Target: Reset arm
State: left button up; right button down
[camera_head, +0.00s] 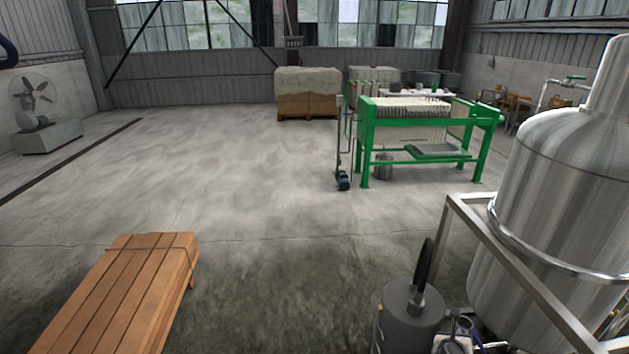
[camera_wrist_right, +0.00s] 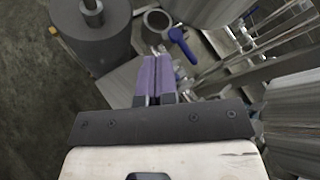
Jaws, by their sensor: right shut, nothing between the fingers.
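My right gripper (camera_wrist_right: 154,58) shows in the wrist view with its two purple fingers together and nothing between them. It points toward a blue lever handle (camera_wrist_right: 183,43) and a grey pipe end, which lie just past the fingertips; I cannot tell the exact gap. In the head view the right gripper (camera_head: 458,334) is at the bottom edge, small and partly cut off, between a grey cylinder and the steel tank. My left gripper is not in view.
The grey cylinder (camera_head: 410,312) with an upright dark rod stands close to the right gripper. The steel tank (camera_head: 560,200) and its frame (camera_head: 510,265) fill the right side. A wooden bench (camera_head: 115,290) stands front left, a green filter press (camera_head: 430,125) farther back. The middle floor is clear.

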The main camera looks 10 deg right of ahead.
notch_tip(320, 180, up, 25)
jog(key=w+n+t+y, duration=0.2)
jog(key=n+t+y, duration=0.5)
jog(key=n, duration=1.5)
jog(key=s+a+r+n+y, duration=0.1)
jog(key=s+a+r+n, duration=0.35)
jog(key=n, duration=0.35)
jog(key=s+a+f+n+g+y, duration=0.15)
jog(key=s+a+f+n, duration=0.3)
jog(key=s+a, duration=0.55)
jog(key=s+a+f+n+g, duration=0.35)
jog(key=s+a+n, duration=0.25)
jog(key=a, duration=0.7)
jog(key=s+a+f+n+g+y, duration=0.1)
jog(key=s+a+f+g, duration=0.2)
jog(key=s+f, duration=0.6)
jog(key=s+a+f+n+g, duration=0.2)
jog(key=s+a+f+g, duration=0.1)
jog(key=s+f, duration=0.65)
notch_tip(320, 180, up, 22)
jog(key=s+p, duration=0.1)
jog(key=p, duration=1.9)
jog(key=shift+s+d, duration=0.2)
jog(key=shift+s, duration=0.15)
